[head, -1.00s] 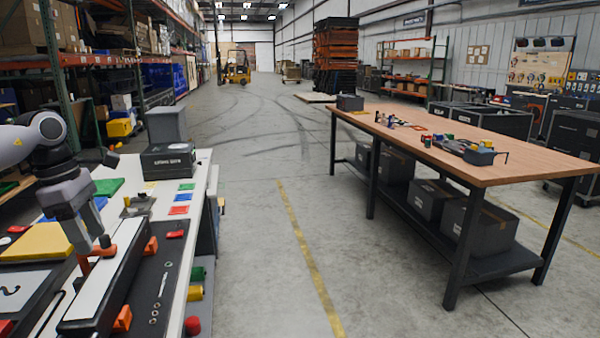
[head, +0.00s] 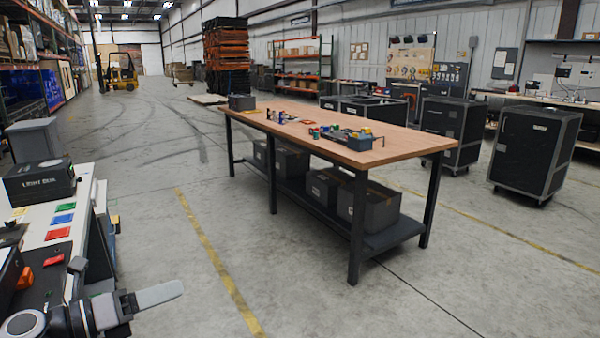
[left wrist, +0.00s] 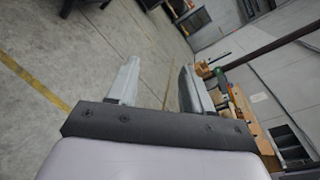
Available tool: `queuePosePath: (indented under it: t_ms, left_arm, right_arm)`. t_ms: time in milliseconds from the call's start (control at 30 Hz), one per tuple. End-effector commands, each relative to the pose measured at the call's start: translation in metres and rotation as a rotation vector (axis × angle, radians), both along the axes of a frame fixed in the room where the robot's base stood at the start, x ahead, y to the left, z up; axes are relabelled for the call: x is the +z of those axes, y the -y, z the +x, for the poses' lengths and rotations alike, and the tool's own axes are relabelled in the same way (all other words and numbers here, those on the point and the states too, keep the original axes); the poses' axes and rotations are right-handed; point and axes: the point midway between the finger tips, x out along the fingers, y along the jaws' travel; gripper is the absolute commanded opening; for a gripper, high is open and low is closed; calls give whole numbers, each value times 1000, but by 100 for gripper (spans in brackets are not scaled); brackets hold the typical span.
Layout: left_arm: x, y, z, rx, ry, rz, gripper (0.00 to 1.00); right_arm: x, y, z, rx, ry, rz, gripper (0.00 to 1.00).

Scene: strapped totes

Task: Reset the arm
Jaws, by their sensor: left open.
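My left gripper (head: 150,296) is low at the left of the head view, beside the edge of the white workbench and over the concrete floor. One pale grey finger points right; the other finger is not clear there. In the left wrist view my left gripper (left wrist: 160,78) shows two fingers apart with nothing between them. Floor and wall lie beyond the fingers. My right gripper is not in view.
The white workbench (head: 38,236) at the left carries a black box (head: 40,181) and coloured tiles. A wooden-topped table (head: 340,125) stands mid-right with several boxes beneath. Black wheeled cabinets (head: 535,150) stand farther right. The floor between bench and table is clear.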

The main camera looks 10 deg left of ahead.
Motion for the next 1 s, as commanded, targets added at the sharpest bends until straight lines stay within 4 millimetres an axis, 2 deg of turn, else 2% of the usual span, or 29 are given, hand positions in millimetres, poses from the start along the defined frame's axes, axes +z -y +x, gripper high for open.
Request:
queuePosePath:
  t_ms: [33,100,267,467,667,800,1000]
  left_arm:
    - [-2,8,0,65,-27,-122,50]
    - [-4,13,1,167,-70,-280,50]
    - [-21,11,-4,413,-210,-627,50]
    - [-65,1,-32,753,-446,-1021,50]
    - [-120,3,-84,1109,-722,-1335,50]
    - [-153,16,-130,1353,-919,-1490,50]
    - [-178,38,-188,1623,-1139,-1606,50]
  right_arm:
    - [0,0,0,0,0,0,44]
    - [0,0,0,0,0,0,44]
    - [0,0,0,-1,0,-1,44]
    - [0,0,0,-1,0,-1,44]
    - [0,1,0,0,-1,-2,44]
    - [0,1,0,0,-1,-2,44]
    - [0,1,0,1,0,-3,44]
